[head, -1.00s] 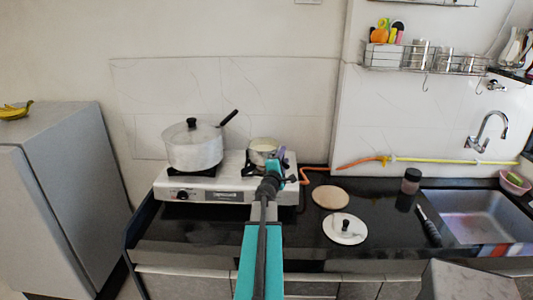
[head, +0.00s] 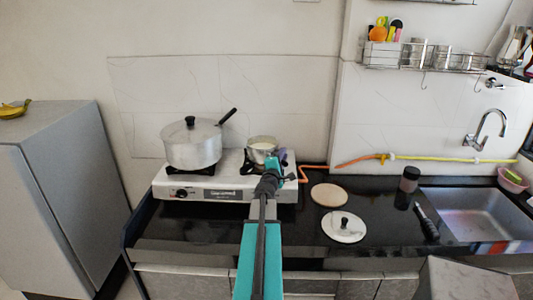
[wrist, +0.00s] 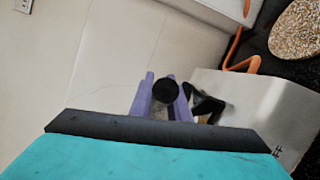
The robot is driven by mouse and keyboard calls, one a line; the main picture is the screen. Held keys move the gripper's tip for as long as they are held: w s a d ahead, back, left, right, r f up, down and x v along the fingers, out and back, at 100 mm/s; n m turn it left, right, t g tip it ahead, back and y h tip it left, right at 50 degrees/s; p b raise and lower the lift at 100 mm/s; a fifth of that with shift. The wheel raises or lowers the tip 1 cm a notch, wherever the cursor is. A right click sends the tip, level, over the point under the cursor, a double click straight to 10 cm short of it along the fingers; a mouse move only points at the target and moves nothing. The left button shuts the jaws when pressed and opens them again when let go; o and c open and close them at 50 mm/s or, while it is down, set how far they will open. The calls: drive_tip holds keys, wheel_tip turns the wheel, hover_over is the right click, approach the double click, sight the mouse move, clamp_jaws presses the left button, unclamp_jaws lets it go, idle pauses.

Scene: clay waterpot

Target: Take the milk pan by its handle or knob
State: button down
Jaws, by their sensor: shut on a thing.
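The milk pan (head: 262,141) is a small silver pan with pale contents on the right side of the stove. My gripper (head: 281,155) is at its right front side, largely hidden behind my own arm in the head view. In the wrist view, the purple fingers of my gripper (wrist: 165,97) are on both sides of a round black handle end (wrist: 165,94) and shut on it. The pan's body is hidden in the wrist view. I cannot tell whether the pan's base touches the burner.
A large lidded pot (head: 191,147) with a black handle stands left on the white stove (head: 230,188). A round board (head: 329,195), a white lid (head: 343,227) and a dark jar (head: 407,187) are on the black counter. An orange hose (head: 345,164) runs behind.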

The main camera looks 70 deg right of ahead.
drive_tip(key=shift+r, duration=0.15)
wheel_tip(320, 180, up, 18)
drive_tip(key=p, duration=0.3)
idle(0.7)
idle(0.5)
